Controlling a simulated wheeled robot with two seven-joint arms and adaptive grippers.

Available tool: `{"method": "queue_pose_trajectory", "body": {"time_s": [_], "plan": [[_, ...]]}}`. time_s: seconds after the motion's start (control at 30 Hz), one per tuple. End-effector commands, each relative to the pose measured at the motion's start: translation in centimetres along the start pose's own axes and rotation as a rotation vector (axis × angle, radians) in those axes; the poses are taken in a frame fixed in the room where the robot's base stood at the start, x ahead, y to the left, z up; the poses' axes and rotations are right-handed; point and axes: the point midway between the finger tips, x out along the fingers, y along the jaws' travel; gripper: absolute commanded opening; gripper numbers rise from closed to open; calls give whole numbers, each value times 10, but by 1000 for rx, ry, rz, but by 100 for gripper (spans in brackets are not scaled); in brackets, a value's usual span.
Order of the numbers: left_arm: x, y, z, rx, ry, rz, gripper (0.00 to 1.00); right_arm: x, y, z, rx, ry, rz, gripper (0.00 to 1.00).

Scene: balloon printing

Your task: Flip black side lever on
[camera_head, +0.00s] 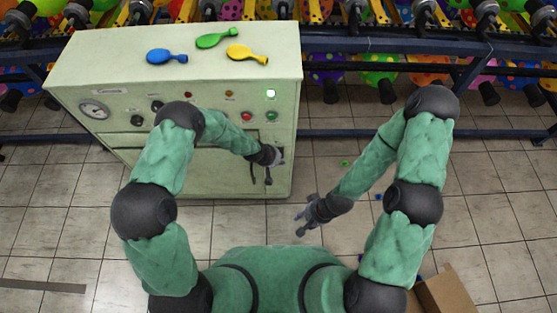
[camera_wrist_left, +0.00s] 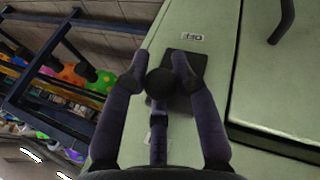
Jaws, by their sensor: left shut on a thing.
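The pale green control cabinet (camera_head: 130,65) stands at the left in the head view. My left gripper (camera_head: 274,162) is at the right part of its front face. In the left wrist view, my left gripper (camera_wrist_left: 160,78) has its fingers closed around the round black knob of the side lever (camera_wrist_left: 160,84). The lever sits on a dark plate (camera_wrist_left: 197,65) beside a small label (camera_wrist_left: 193,37). Most of the lever behind the knob is hidden by the fingers. My right gripper (camera_head: 306,214) is empty, with its fingers apart, above the floor right of the cabinet.
Blue (camera_head: 166,56), green (camera_head: 216,39) and yellow (camera_head: 246,53) balloons lie on the cabinet top. A rack with balloons runs behind. A cardboard box (camera_head: 447,296) stands at bottom right.

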Motion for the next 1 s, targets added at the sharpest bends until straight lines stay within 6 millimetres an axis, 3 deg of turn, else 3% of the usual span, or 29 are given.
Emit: {"method": "queue_pose_trajectory", "body": {"time_s": [0.03,0.2,0.23,0.27,0.77,1.0], "plan": [[-3,1,-12,-6,21,7,0,0,0,0,0,0,0,40],[-3,1,-13,-5,22,8,0,0,0,0,0,0,0,40],[-3,1,-13,-5,22,8,33,0,0,0,0,0,0,40],[-3,1,-13,-5,22,8,41,0,0,0,0,0,0,40],[-1,0,-4,-1,7,3,42,0,0,0,0,0,0,40],[-17,0,-4,0,7,3,42,0,0,0,0,0,0,40]]}}
